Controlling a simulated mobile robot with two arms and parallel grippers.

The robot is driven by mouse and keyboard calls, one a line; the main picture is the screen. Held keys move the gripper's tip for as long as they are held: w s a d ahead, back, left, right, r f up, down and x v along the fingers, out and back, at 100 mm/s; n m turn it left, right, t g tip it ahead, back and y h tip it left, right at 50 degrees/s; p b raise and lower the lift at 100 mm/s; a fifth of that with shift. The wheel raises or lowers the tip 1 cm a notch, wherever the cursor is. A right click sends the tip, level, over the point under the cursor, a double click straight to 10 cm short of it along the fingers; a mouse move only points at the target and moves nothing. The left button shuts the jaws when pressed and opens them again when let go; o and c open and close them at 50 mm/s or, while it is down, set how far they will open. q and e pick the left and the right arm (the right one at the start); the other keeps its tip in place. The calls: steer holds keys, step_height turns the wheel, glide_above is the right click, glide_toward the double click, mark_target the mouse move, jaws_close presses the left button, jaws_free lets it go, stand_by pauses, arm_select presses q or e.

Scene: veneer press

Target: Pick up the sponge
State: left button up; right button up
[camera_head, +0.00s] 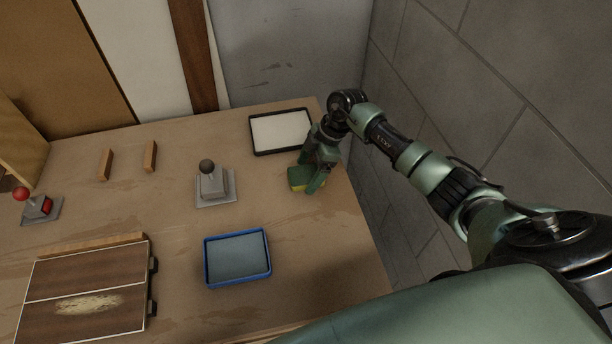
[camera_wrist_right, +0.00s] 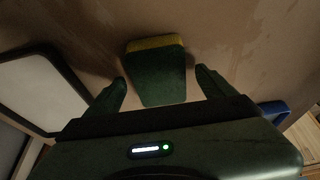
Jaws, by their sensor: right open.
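The sponge (camera_head: 299,178) is green with a yellow layer and lies on the table near its right edge. My right gripper (camera_head: 310,184) is at the sponge, coming from above, and partly covers it. In the right wrist view, the sponge (camera_wrist_right: 157,76) lies between the two open fingers of my right gripper (camera_wrist_right: 160,88). A gap shows on each side, and neither finger is closed on it. My left gripper is out of view.
A black-framed white tray (camera_head: 254,144) lies just behind the sponge. A blue tray (camera_head: 238,287) is in front. A grey-knobbed lever (camera_head: 208,180) stands to the left. A red-knobbed lever (camera_head: 36,207) and wooden panel (camera_head: 85,270) are farther left. A grey wall (camera_head: 440,80) borders the right.

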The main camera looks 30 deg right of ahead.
mark_target(308, 173)
steer(key=c, duration=1.4)
steer(key=shift+r, duration=0.15)
step_height(308, 173, up, 20)
steer(key=b, duration=0.4)
steer(key=shift+r+b, duration=0.1)
steer(key=shift+b, duration=0.3)
